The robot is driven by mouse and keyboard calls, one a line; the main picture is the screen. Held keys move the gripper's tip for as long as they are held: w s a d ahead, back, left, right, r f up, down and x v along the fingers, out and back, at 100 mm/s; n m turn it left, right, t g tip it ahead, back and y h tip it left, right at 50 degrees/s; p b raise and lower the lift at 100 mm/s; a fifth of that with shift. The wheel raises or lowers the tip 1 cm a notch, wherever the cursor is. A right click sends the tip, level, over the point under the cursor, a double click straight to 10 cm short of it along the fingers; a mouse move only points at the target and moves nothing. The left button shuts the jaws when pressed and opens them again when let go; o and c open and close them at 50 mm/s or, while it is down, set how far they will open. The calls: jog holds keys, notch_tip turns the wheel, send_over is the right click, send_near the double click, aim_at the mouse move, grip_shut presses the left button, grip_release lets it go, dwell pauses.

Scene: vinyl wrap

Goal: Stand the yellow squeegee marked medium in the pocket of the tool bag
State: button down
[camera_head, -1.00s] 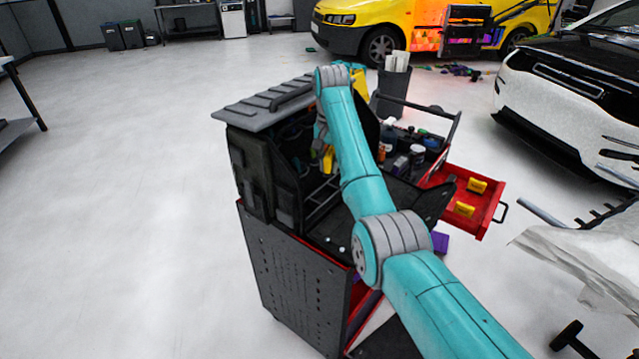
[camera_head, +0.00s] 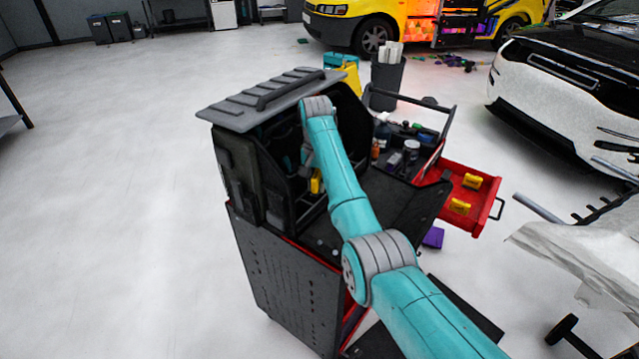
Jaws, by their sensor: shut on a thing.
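The open black tool bag (camera_head: 240,178) stands on top of the dark tool cart, its ribbed grey lid (camera_head: 270,95) up. My teal arm reaches into the bag's open front. A small yellow piece, which looks like the squeegee (camera_head: 316,182), shows beside my arm inside the bag; its marking is too small to read. My gripper is mostly hidden behind the arm and in the bag's shadow, just above the yellow piece. The pocket, and whether the squeegee touches it, cannot be made out.
A red drawer (camera_head: 478,212) stands open at the right with two yellow pieces (camera_head: 460,206) in it. A tray of bottles (camera_head: 410,150) sits behind my arm. A dark bin (camera_head: 385,85) stands beyond the cart. A purple block (camera_head: 433,237) lies below the drawer.

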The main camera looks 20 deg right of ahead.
jog(key=shift+f, duration=0.25)
jog(key=shift+f, duration=0.4)
jog(key=c, duration=1)
grip_release()
notch_tip(320, 180, up, 12)
jog(key=shift+f, duration=0.2)
jog(key=shift+r, duration=0.6)
